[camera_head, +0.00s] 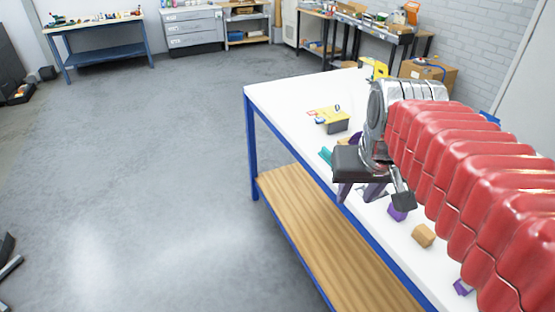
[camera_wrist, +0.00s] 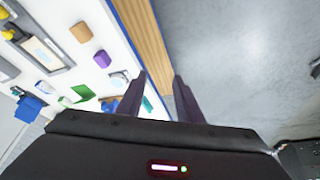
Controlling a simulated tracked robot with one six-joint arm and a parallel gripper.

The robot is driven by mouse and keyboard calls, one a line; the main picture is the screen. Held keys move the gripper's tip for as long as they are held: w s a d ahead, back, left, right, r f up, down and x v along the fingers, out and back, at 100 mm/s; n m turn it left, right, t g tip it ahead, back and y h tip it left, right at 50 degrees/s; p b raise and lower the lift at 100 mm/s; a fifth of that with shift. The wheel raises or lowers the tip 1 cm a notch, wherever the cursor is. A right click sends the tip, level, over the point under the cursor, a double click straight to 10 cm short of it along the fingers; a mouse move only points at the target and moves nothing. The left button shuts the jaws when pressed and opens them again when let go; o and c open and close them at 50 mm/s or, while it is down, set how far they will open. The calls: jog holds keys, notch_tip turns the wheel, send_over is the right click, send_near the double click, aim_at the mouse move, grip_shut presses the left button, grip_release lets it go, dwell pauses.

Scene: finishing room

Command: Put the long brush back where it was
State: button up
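I cannot make out a long brush for certain in either view. My gripper (camera_head: 360,196) hangs near the front edge of the white table (camera_head: 285,95). In the wrist view my gripper (camera_wrist: 160,77) shows two dark fingers spread apart, with nothing held between them. Beyond the gap are the table's blue edge, the wooden shelf and the floor. A teal item (camera_head: 325,155) lies near the table edge, left of my gripper; the wrist view shows teal (camera_wrist: 147,103) partly behind a finger. My red-sleeved arm hides much of the table's right side.
A purple block (camera_head: 397,212) and a tan block (camera_head: 423,235) lie near the front edge. A yellow-and-grey box (camera_head: 333,121) stands farther back. A grey tray (camera_wrist: 66,62) and a green item (camera_wrist: 82,93) show in the wrist view. The floor (camera_head: 160,170) left of the table is clear.

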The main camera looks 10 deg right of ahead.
jog(key=s+a+f+n, duration=0.1)
jog(key=s+a+f, duration=0.1)
jog(key=s+a, duration=0.1)
jog(key=s+a+f+n+t+y, duration=0.1)
jog(key=s+a+f, duration=0.1)
jog(key=a, duration=0.4)
jog(key=shift+s+a+f+n, duration=0.25)
jog(key=shift+s+f+n, duration=0.15)
jog(key=shift+f, duration=0.35)
